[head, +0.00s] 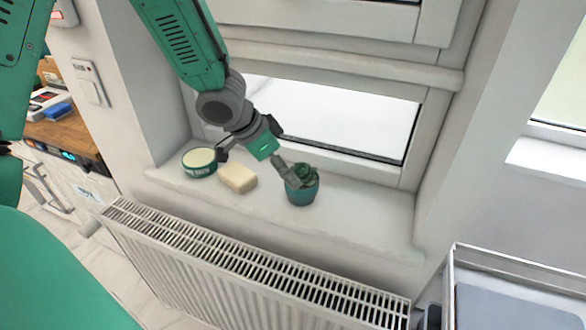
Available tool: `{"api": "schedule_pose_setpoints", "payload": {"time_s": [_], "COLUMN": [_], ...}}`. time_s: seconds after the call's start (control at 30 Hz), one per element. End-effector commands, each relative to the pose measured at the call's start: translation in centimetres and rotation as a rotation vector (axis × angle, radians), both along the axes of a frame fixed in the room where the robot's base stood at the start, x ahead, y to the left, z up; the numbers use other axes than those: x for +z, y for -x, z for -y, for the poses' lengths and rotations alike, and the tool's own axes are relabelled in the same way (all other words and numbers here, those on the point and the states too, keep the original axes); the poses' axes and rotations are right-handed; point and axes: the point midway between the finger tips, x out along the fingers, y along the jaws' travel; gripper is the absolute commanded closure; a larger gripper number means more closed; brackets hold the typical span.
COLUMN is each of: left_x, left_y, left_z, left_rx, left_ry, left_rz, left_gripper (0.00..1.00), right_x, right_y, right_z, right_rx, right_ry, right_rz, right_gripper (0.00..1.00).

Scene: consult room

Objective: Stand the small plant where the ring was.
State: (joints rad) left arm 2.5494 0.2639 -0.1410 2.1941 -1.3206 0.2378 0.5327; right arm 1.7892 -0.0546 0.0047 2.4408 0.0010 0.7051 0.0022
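The small plant (303,193) stands upright on the white windowsill, a dark green succulent in a teal pot. My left gripper (284,168) reaches down from above, just left of the plant. A grey fingertip part overlaps the plant's leaves and the pot's left rim. I cannot tell whether it touches them. The finger spacing is unclear from this angle, and the pot appears to rest on the sill. No ring is visible. My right gripper is not in view.
On the windowsill (370,217), left of the plant, are a cream block (238,178) and a round green-rimmed tin (200,162). The sill right of the plant is clear. A radiator (250,265) runs below. The window (350,120) is behind, and a metal-edged tray (510,290) is lower right.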

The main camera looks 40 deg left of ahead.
Motion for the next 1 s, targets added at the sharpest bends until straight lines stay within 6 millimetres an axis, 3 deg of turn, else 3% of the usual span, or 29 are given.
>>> {"api": "schedule_pose_setpoints", "payload": {"time_s": [0.03, 0.2, 0.47, 0.57, 0.67, 0.8, 0.9, 1.0], "left_x": [1.4, 3.2, 3.3, 1.0, -3.3, -10.4, -14.6, -17.6], "left_y": [0.4, 1.4, 2.0, 3.3, 6.0, 11.8, 16.5, 21.0], "left_z": [-0.3, -0.9, -0.8, 0.6, 3.0, 6.2, 7.0, 6.9], "left_rx": [0.003, 0.001, 0.003, 0.025, 0.082, 0.214, 0.311, 0.387], "left_ry": [0.003, 0.002, 0.006, 0.033, 0.078, 0.103, 0.063, -0.005], "left_rz": [0.002, -0.001, -0.012, -0.063, -0.154, -0.289, -0.359, -0.408], "left_gripper": [0.05, 0.05, 0.05, 0.05, 0.05, 0.05, 0.05, 0.05], "right_x": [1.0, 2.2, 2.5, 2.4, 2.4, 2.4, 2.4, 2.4], "right_y": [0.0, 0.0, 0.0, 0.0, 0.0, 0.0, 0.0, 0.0], "right_z": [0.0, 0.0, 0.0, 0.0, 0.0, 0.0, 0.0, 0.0], "right_rx": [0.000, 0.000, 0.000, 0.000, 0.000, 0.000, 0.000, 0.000], "right_ry": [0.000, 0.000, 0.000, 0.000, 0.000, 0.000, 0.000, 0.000], "right_rz": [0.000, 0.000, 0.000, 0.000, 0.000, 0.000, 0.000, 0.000], "right_gripper": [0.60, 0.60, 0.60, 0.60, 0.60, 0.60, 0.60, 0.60]}}
